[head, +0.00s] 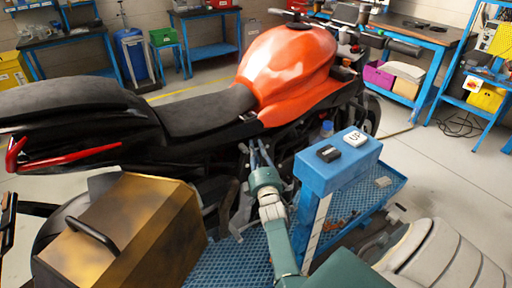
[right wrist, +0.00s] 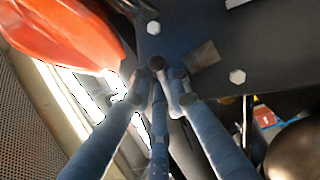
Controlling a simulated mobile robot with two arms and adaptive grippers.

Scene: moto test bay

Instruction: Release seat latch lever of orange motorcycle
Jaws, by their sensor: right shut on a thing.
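The orange motorcycle (head: 290,62) stands across the head view, with its black seat (head: 205,110) and tail to the left. My right gripper (head: 261,150) is at its side below the seat, fingers pointing in toward the frame. In the right wrist view its blue fingers (right wrist: 160,80) converge on a small part at a dark bolted plate (right wrist: 205,20). They are closed on this part, apparently the seat latch lever, which the fingertips mostly hide. A short grey-brown block (right wrist: 203,54) sticks out beside the fingertips.
A blue stand (head: 340,165) with a black box and a white box on top is close right of my right arm. A brown-gold case (head: 130,235) with a black handle is at lower left. Blue workbenches (head: 425,50) line the back.

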